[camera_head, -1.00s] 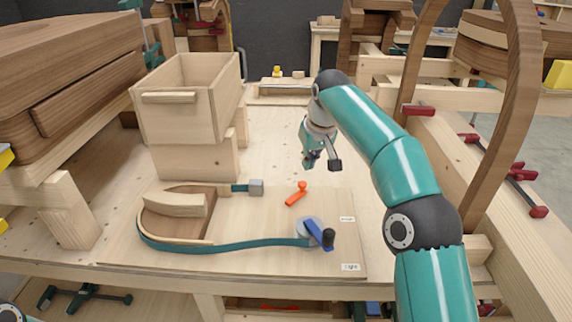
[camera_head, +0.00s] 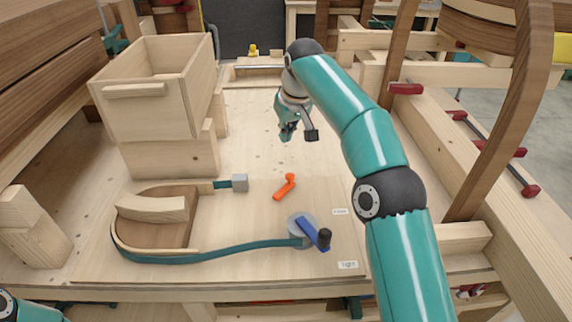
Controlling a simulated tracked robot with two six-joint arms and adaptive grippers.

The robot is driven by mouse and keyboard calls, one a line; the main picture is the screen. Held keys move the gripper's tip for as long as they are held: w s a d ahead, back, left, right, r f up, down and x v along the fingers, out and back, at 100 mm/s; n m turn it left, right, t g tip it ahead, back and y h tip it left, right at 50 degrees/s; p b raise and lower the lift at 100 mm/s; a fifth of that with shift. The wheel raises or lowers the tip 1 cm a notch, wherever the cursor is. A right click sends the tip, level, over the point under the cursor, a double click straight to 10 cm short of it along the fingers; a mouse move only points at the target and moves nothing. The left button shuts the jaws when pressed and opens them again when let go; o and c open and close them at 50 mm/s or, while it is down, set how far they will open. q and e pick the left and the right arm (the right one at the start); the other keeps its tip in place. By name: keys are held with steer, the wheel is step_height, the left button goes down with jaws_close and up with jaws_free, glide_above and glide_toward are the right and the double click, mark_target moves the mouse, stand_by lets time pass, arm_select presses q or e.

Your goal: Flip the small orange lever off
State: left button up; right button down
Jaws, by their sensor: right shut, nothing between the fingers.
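The small orange lever (camera_head: 282,191) sits on the wooden board in the middle of the bench, slanting with its round knob at the upper right end. My right gripper (camera_head: 287,133) is shut and empty. It hangs above the bench behind the lever, apart from it, with its tips pointing down. My left gripper is out of view; only a bit of my left arm shows in the bottom left corner.
A blue crank (camera_head: 309,232) with a black knob stands in front of the lever, joined to a teal strap (camera_head: 210,250) around a curved wooden form (camera_head: 155,217). A wooden box (camera_head: 150,95) stands at back left.

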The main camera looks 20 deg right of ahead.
mark_target(284, 186)
steer(key=b+x, duration=0.1)
steer(key=x, duration=0.9)
steer(key=shift+a+f, duration=0.1)
steer(key=shift+f, duration=0.15)
steer(key=shift+s+b, duration=0.3)
steer(key=shift+b, duration=0.05)
steer(key=shift+s+b, duration=0.4)
steer(key=shift+s, duration=0.45)
steer(key=shift+s+d, duration=0.25)
steer(key=shift+s, duration=0.6)
steer(key=shift+d+f, duration=0.1)
